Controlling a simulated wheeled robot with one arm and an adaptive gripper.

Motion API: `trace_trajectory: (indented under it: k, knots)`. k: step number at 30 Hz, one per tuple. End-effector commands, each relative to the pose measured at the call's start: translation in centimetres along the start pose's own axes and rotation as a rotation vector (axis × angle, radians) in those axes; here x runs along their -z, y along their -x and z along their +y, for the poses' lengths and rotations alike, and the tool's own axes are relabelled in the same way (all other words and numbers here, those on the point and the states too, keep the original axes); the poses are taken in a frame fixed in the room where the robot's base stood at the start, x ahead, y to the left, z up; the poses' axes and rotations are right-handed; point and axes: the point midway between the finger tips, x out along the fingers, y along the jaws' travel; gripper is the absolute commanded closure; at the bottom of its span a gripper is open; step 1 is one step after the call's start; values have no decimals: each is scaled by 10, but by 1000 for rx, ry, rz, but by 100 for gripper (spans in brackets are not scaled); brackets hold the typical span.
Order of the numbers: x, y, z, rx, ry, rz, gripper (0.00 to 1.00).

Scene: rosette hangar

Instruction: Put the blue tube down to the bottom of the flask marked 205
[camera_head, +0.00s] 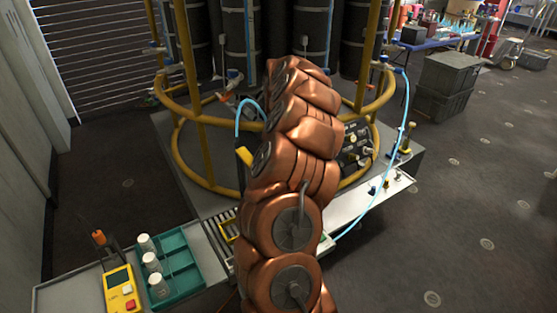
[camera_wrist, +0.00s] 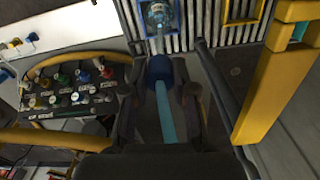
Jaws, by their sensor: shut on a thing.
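My gripper (camera_wrist: 162,88) is shut on the blue tube (camera_wrist: 167,118) in the wrist view; a darker blue collar (camera_wrist: 158,70) sits between the fingers. A clear flask (camera_wrist: 158,16) with blue on it stands beyond the fingertips at the top of the wrist view, on or by a slatted grating. I cannot read any number on it, nor see the tube's free end or whether it is in the flask. In the head view my copper arm hides the gripper and flask. Part of a light blue tube arcs left of my arm (camera_head: 243,108), and a length hangs at right (camera_head: 406,105).
A yellow ring frame (camera_head: 205,186) surrounds dark cylinders (camera_head: 240,45). A panel of coloured knobs (camera_wrist: 75,88) and a yellow post (camera_wrist: 275,75) flank my gripper. A teal tray (camera_head: 183,268) with white cups and a yellow meter (camera_head: 121,290) lie at left.

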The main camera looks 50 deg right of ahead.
Motion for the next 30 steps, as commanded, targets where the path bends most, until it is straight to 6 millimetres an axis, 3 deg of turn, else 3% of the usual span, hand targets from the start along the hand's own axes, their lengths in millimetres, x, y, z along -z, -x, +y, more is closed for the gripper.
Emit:
trace_trajectory:
  k: [30]
  knots:
    - [0,-20,0,0,-1,1,95]
